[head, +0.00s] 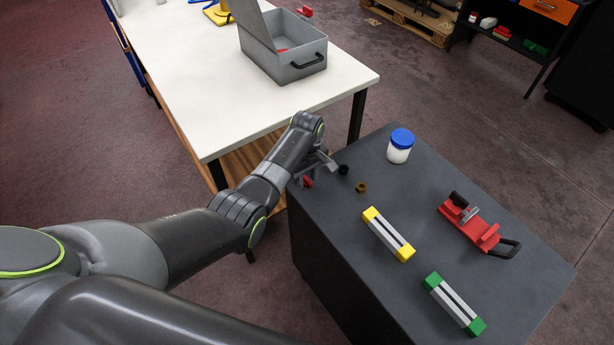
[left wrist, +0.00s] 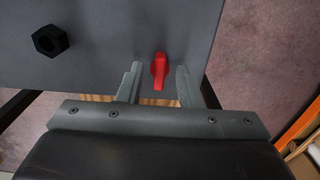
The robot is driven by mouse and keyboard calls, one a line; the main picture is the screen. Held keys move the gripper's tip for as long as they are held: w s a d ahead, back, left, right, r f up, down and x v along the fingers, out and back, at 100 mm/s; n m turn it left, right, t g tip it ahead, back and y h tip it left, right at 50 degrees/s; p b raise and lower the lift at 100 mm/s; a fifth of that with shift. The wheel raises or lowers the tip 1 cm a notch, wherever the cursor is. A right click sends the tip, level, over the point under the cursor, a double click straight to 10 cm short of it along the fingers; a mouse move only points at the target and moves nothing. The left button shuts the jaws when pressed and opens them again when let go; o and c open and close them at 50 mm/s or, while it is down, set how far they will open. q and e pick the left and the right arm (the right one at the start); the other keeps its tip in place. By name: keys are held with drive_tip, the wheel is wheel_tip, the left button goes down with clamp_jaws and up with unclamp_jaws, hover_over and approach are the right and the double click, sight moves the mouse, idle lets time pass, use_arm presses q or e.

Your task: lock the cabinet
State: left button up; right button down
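The dark grey cabinet (head: 335,215) stands at the right of the head view, with a flat top. A small red knob (head: 308,182) sits near its left corner, partly hidden by the gripper. In the left wrist view the red knob (left wrist: 158,72) points roughly along the fingers. My left gripper (head: 317,166) is open at that corner, its two fingers on either side of the knob with a gap showing. I cannot tell how deep the fingers reach around it. My right gripper is in neither view.
A black nut (head: 343,170) and a brown ring (head: 361,188) lie close to the gripper. A blue-lidded jar (head: 400,147), yellow-ended block (head: 388,234), green-ended block (head: 454,304) and red clamp (head: 470,224) are farther right. A white table (head: 190,90) with a grey toolbox (head: 285,62) stands behind.

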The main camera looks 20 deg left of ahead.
use_arm(q)
clamp_jaws()
idle(0.4)
drive_tip(key=shift+r+m+p, duration=0.15)
drive_tip(key=shift+m+p, duration=0.8)
drive_tip(key=shift+m, duration=0.35)
drive_tip(key=m+p, duration=0.2)
drive_tip(key=m, duration=0.2)
drive_tip(key=shift+m, duration=0.3)
drive_tip(key=m+p, duration=0.1)
drive_tip(key=m, duration=0.4)
drive_tip(key=m+p, duration=0.1)
drive_tip(key=m, duration=0.4)
drive_tip(key=shift+m, duration=0.3)
